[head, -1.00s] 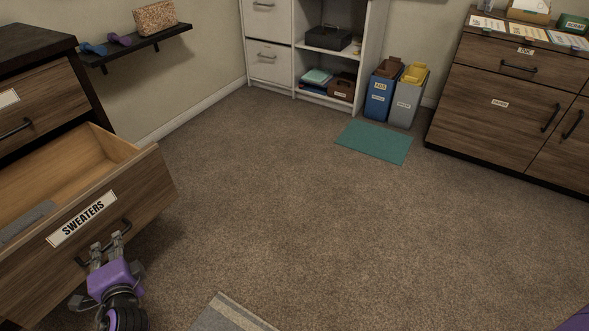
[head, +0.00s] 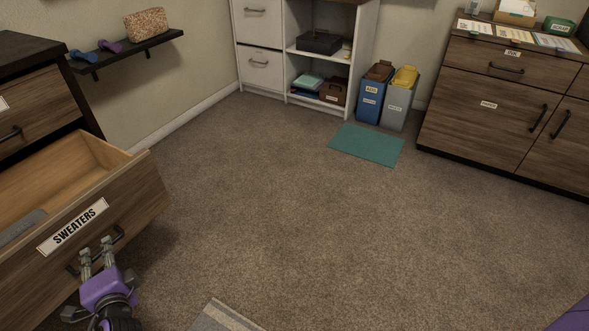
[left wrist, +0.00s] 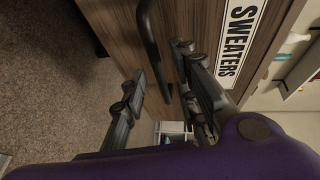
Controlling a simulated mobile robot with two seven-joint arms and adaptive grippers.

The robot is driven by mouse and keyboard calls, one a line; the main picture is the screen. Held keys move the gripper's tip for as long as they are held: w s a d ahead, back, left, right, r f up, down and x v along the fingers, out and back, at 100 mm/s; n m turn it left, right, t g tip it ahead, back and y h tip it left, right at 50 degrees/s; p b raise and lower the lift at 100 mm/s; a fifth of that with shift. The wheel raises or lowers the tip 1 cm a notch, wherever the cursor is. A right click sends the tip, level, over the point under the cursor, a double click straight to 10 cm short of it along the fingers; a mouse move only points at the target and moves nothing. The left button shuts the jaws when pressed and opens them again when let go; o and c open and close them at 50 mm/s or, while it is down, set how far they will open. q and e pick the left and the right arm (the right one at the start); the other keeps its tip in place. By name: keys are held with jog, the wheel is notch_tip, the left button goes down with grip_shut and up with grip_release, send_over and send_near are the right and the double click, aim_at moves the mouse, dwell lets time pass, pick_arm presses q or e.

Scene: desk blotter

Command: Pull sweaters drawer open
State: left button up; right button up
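The sweaters drawer (head: 130,190) is a wood-fronted drawer with a white SWEATERS label (head: 73,227), standing well out of the dark cabinet at the left. Its dark bar handle (head: 119,237) is below and right of the label. My left gripper (head: 97,250) is at this handle. In the left wrist view, the handle (left wrist: 152,50) runs between the two spread fingers of the left gripper (left wrist: 160,65), with a gap showing on each side. Whether a finger touches the bar is hard to tell. My right gripper is out of view.
A grey item (head: 22,226) lies in the drawer. A striped rug (head: 222,318) is at the bottom edge. The carpet (head: 270,220) in front is clear. A teal mat (head: 366,145), two bins (head: 398,100) and a wooden cabinet (head: 500,110) are farther off.

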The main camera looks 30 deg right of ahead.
aim_at(55, 212)
pick_arm(q)
notch_tip(55, 212, up, 10)
jog(key=shift+r, duration=0.1)
dwell(0.4)
